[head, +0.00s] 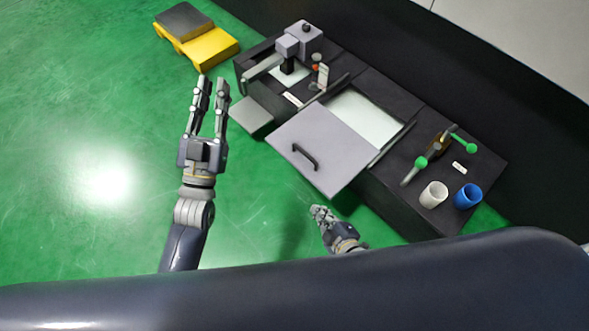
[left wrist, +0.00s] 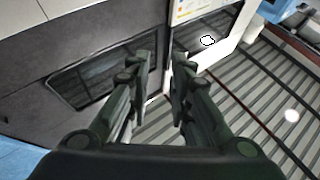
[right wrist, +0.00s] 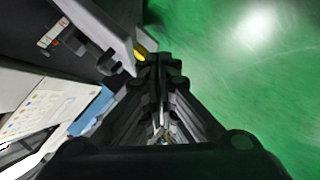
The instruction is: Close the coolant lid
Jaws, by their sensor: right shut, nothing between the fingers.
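The coolant lid (head: 335,160) is a flat grey panel with a dark bar handle (head: 305,156). In the head view it is off to the front of a pale rectangular opening (head: 368,116) in the dark bench, leaving that opening uncovered. My left gripper (head: 213,82) is open and empty, left of the lid and apart from it; its spread fingers also show in the left wrist view (left wrist: 164,66). My right gripper (head: 318,211) is shut and empty, below the lid's front corner in the picture. Its closed fingers show in the right wrist view (right wrist: 158,68).
The dark bench (head: 400,205) carries a grey machine head (head: 300,40) at the far left. A green-knobbed fitting (head: 438,146), a white cup (head: 433,194) and a blue cup (head: 467,195) stand on the right.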

